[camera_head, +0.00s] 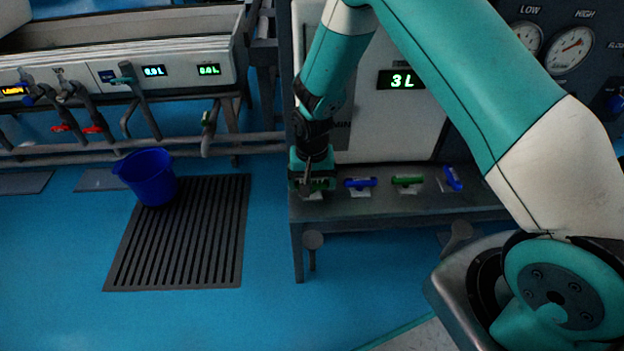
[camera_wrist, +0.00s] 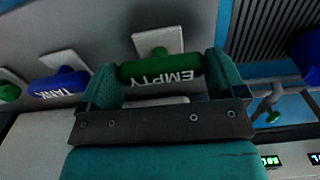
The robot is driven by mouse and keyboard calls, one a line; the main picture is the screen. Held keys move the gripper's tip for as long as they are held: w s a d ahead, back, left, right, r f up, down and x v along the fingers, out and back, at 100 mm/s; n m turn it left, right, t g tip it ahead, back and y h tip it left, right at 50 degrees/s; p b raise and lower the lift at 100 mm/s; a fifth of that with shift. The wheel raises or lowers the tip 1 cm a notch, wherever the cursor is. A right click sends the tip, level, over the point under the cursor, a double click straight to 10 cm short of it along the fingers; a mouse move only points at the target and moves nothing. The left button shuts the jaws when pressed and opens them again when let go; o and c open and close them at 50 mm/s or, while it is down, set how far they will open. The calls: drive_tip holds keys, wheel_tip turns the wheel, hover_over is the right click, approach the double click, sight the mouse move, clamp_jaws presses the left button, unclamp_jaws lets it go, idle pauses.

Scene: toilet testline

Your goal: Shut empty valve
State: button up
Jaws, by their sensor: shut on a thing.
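The empty valve has a green handle marked "EMPTY" (camera_wrist: 160,70) in the wrist view, on a light square plate. My gripper (camera_wrist: 162,78) is shut on this handle, with one teal finger at each end of it. In the head view my gripper (camera_head: 312,182) is at the left end of the valve shelf and hides most of the handle. The handle lies across the picture in the wrist view, between the fingers.
On the shelf to the right are a blue valve handle (camera_head: 360,182), a green one (camera_head: 407,180) and a tilted blue one (camera_head: 453,178). Open blue floor lies in front.

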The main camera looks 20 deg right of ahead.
sight(312, 181)
drive_tip(key=o, duration=0.6)
drive_tip(key=shift+o, duration=0.2)
wheel_tip(312, 181, up, 17)
drive_tip(key=p, duration=0.5)
drive_tip(key=shift+r+p, duration=0.2)
drive_tip(key=shift+p, duration=0.1)
drive_tip(key=shift+r, duration=0.1)
drive_tip(key=s+a+r+n+y, duration=0.25)
drive_tip(key=s+r+n, duration=0.25)
drive_tip(key=s+r, duration=0.55)
drive_tip(key=s+a+r+n+y, duration=0.25)
drive_tip(key=s+r+n, duration=0.45)
drive_tip(key=s, duration=0.7)
wheel_tip(312, 181, up, 30)
drive_tip(key=m+p, duration=0.1)
drive_tip(key=p, duration=2.7)
drive_tip(key=shift+s+h+p, duration=0.25)
drive_tip(key=shift+h+p, duration=0.1)
drive_tip(key=shift+h, duration=0.05)
